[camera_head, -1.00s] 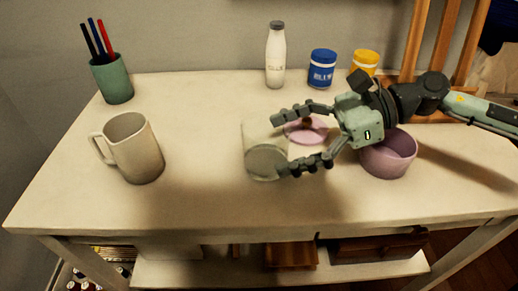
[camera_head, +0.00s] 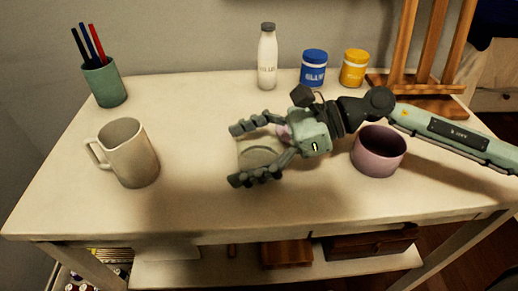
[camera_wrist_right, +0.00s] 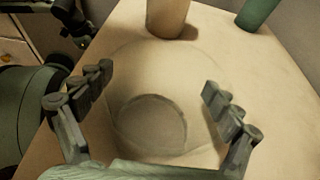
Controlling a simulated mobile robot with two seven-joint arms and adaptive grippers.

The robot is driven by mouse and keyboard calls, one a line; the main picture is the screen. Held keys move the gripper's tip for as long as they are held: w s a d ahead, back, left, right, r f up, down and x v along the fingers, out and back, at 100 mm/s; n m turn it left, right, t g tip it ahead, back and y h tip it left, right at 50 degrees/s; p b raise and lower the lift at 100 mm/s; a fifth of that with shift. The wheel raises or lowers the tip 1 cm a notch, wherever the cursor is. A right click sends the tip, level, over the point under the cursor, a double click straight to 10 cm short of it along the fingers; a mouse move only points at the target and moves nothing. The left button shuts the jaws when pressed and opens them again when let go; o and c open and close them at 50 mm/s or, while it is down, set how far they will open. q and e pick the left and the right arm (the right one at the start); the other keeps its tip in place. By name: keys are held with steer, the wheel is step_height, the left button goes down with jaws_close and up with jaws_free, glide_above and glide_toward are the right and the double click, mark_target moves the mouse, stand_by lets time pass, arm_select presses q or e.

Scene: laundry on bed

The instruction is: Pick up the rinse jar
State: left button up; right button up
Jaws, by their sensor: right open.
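The rinse jar (camera_head: 256,153) is a clear, see-through glass jar standing on the white table. In the head view it sits between the fingers of my right gripper (camera_head: 243,154). In the right wrist view the jar (camera_wrist_right: 150,122) shows as a faint round outline between the two spread fingers of the right gripper (camera_wrist_right: 156,92). The right gripper is open, with one finger on each side of the jar. I cannot tell whether either finger touches the glass.
A beige mug (camera_head: 130,155) and a green pen cup (camera_head: 104,84) stand to the left. A white bottle (camera_head: 267,58), a blue jar (camera_head: 313,69) and a yellow jar (camera_head: 354,68) stand at the back. A purple bowl (camera_head: 378,152) is under my right forearm. A wooden easel (camera_head: 410,78) stands back right.

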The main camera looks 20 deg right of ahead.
steer(key=c, duration=1.5)
steer(key=shift+c, duration=0.2)
steer(key=shift+r, duration=0.15)
